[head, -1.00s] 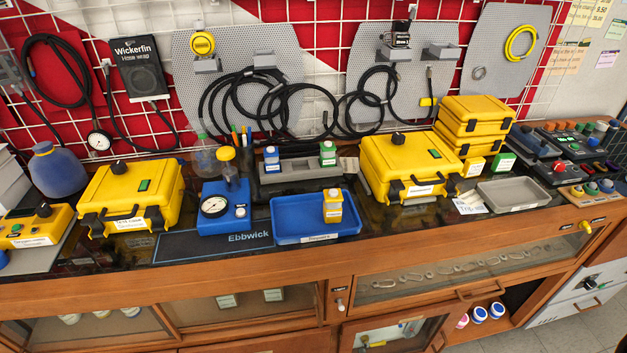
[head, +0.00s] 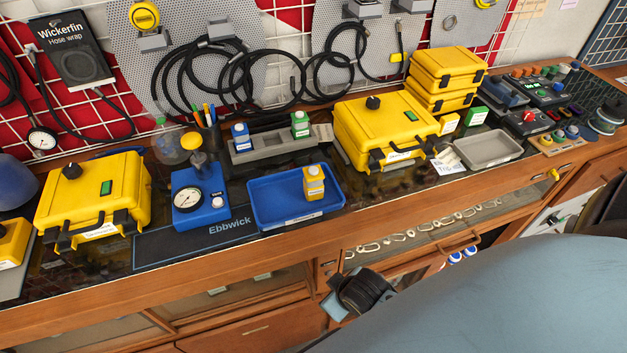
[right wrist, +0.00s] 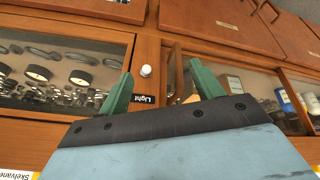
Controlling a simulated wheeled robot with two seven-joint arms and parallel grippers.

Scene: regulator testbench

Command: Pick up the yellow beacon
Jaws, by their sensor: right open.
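A small yellow bottle-like piece with a white label (head: 314,182) stands upright in the blue tray (head: 262,216) at the bench's front. A round yellow object (head: 145,15) sits on a pegboard bracket at the top left. I cannot tell for certain which of them is the beacon. My right gripper (right wrist: 160,84) is open in the right wrist view, its two green fingers apart with nothing between them. In the head view it is partly hidden, low in front of the cabinet below the bench, well away from both yellow things. My left gripper is not in view.
A blue gauge unit (head: 203,205) stands left of the tray. A grey rack (head: 258,148) with blue and green pieces is behind it. Yellow cases (head: 385,132) stand to the right, near an empty grey tray (head: 487,149). The wooden bench edge (head: 250,247) lies above my right gripper.

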